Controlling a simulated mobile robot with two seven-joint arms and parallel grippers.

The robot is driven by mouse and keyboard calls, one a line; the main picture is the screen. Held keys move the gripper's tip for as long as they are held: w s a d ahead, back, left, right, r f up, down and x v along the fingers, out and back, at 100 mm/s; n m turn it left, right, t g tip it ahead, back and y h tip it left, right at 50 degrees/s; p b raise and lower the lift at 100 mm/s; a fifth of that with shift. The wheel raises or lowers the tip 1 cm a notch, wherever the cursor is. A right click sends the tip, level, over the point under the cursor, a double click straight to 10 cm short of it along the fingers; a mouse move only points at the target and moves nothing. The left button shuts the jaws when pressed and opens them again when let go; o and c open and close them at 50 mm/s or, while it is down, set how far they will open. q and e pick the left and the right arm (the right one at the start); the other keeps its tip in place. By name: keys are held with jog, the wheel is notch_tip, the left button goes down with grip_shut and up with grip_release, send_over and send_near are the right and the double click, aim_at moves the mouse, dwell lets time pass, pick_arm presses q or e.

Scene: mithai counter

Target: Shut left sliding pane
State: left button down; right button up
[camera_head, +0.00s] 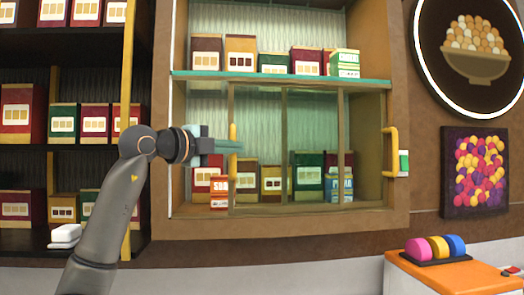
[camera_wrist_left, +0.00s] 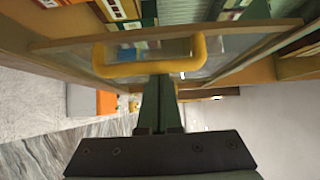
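The left sliding pane (camera_head: 259,150) is a framed glass panel in the lower part of the wooden cabinet. A gap is open between its left edge and the cabinet's left side, and it seems to overlap the right pane (camera_head: 365,150). Its yellow handle (camera_head: 232,185) stands upright on its left edge; the handle also shows in the left wrist view (camera_wrist_left: 190,64). My left gripper (camera_head: 238,147) reaches in from the left at the handle. In the left wrist view its fingers (camera_wrist_left: 158,80) are together, tips at the handle's bar; contact is unclear. My right gripper is out of view.
Boxes (camera_head: 246,180) stand on the cabinet floor behind the glass, and more (camera_head: 240,55) on the shelf above. A second yellow handle (camera_head: 390,152) is at the right. Box-filled shelving (camera_head: 62,145) is at the left. An orange counter (camera_head: 450,278) is at lower right.

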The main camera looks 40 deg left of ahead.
pick_arm(q)
jog(key=s+a, duration=0.9)
jog(key=s, duration=0.1)
jog(key=shift+s, duration=0.25)
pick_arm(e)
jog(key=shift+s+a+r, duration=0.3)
pick_arm(q)
jog(key=shift+a, duration=0.1)
jog(key=shift+p, duration=0.3)
